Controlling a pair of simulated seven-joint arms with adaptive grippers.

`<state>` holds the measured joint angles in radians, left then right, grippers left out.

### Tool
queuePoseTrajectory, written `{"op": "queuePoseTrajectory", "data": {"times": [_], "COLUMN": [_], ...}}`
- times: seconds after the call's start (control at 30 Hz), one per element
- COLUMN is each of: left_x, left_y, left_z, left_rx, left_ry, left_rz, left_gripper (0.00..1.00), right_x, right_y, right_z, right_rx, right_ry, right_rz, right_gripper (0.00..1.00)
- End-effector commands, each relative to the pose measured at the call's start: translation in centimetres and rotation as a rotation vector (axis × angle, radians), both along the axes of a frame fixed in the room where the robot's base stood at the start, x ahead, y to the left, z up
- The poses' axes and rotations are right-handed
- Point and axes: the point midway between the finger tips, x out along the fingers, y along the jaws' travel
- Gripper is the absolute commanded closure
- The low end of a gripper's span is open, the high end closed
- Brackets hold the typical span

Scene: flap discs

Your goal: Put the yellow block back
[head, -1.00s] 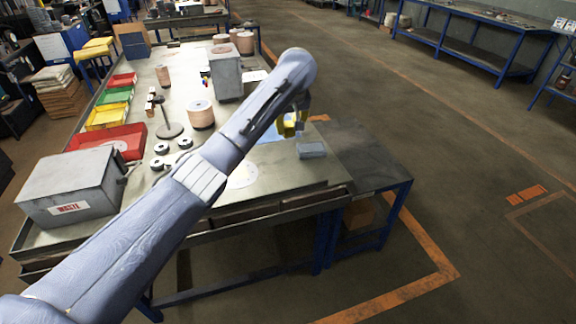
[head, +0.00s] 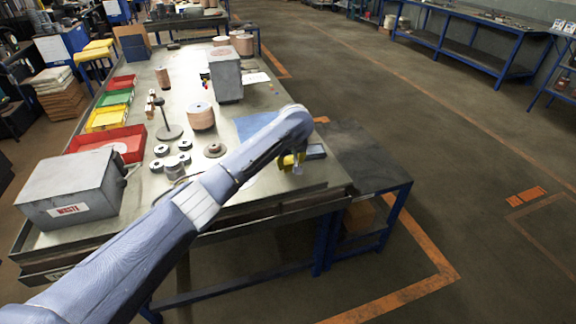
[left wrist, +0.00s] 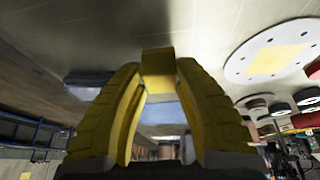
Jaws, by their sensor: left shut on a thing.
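My left gripper (head: 291,162) is low over the near right corner of the table in the head view. In the left wrist view its yellow fingers (left wrist: 158,75) are shut on the yellow block (left wrist: 158,62), which shows between the fingertips. A white round plate with a yellow square in its middle (left wrist: 265,60) lies on the table to the right in that view, apart from the block. My arm hides this plate in the head view. I cannot tell whether the block touches the table. My right gripper is not in view.
A grey block (head: 315,151) lies just beside the left gripper. A blue mat (head: 256,124) lies behind it. Several flap discs (head: 174,167), a post on a round base (head: 169,131) and a grey waste box (head: 72,187) stand to the left.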

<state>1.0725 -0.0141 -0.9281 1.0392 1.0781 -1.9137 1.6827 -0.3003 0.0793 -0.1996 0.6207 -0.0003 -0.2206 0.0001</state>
Motion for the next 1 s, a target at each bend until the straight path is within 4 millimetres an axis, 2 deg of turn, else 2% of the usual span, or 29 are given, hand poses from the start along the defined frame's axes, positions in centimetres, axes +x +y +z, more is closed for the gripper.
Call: {"op": "queuePoseTrajectory", "data": {"times": [0.2,0.63,0.67,0.8,1.0], "left_x": [0.0,0.0,0.0,0.0,0.0], "left_y": [0.0,0.0,0.0,0.0,0.0], "left_z": [-1.7,-2.1,-2.0,-2.0,-2.0], "left_rx": [0.000,-0.001,-0.001,-0.001,-0.001], "left_ry": [0.000,0.000,0.000,0.000,-0.001], "left_rz": [0.000,0.000,0.000,0.000,0.000], "left_gripper": [1.00,1.00,0.64,0.48,0.48], "right_x": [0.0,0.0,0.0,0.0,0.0], "right_y": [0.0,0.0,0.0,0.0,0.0], "right_z": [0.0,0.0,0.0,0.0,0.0], "right_rx": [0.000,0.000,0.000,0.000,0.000], "right_ry": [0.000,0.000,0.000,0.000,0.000], "right_rz": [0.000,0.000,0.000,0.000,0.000], "right_gripper": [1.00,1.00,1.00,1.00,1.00]}}
